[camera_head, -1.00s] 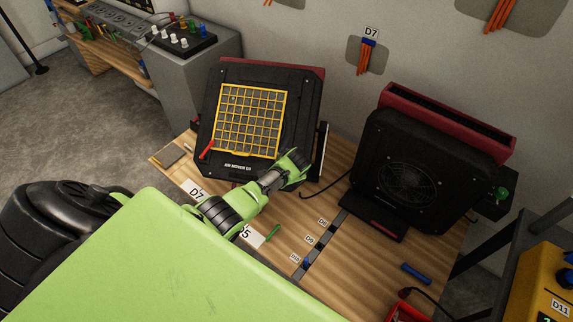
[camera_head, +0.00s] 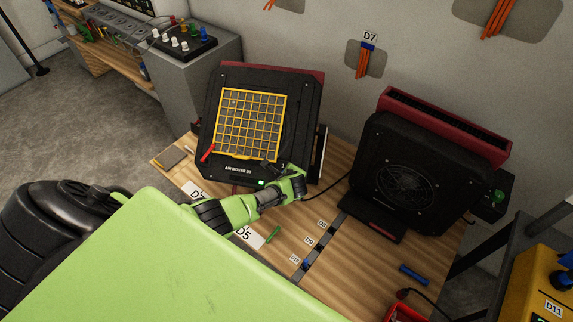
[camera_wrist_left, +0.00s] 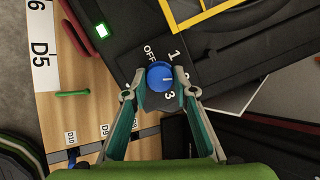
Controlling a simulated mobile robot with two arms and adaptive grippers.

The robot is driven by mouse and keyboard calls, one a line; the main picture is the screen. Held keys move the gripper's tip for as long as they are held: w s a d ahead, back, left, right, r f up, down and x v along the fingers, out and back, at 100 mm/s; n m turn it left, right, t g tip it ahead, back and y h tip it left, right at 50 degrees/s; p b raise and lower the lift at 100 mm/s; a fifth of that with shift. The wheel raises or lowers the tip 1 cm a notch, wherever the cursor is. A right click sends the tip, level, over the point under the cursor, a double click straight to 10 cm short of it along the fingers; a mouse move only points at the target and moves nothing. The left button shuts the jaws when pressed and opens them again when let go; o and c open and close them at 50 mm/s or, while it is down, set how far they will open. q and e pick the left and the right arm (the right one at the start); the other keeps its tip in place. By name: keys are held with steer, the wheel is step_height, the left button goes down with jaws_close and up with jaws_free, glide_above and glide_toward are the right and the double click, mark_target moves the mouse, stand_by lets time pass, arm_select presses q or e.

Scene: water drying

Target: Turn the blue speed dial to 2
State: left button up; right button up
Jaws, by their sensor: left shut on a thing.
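The air mover (camera_head: 212,135) is a black unit with a yellow grille, standing on the wooden bench. Its blue speed dial (camera_wrist_left: 159,78) shows in the left wrist view, with OFF, 1 and 3 printed around it. The dial's white mark points right, between 1 and 3; the spot there is hidden by a finger. My left gripper (camera_wrist_left: 161,86) is shut on the dial, one finger on each side. In the head view the left gripper (camera_head: 277,168) is at the unit's lower right corner and hides the dial. My right gripper is not in view.
A green light (camera_wrist_left: 101,30) glows on the unit's front. A second black unit (camera_head: 420,165) with a red top stands to the right. A green marker (camera_head: 272,234) and a blue one (camera_head: 413,274) lie on the bench (camera_head: 345,270).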

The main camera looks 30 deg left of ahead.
arm_select(q)
steer(key=shift+m, duration=0.9)
steer(key=o, duration=1.1)
steer(key=shift+s+v, duration=0.1)
steer(key=shift+v, duration=2.9)
steer(key=shift+s+v, duration=0.15)
steer(key=shift+v, duration=2.85)
steer(key=shift+f, duration=0.25)
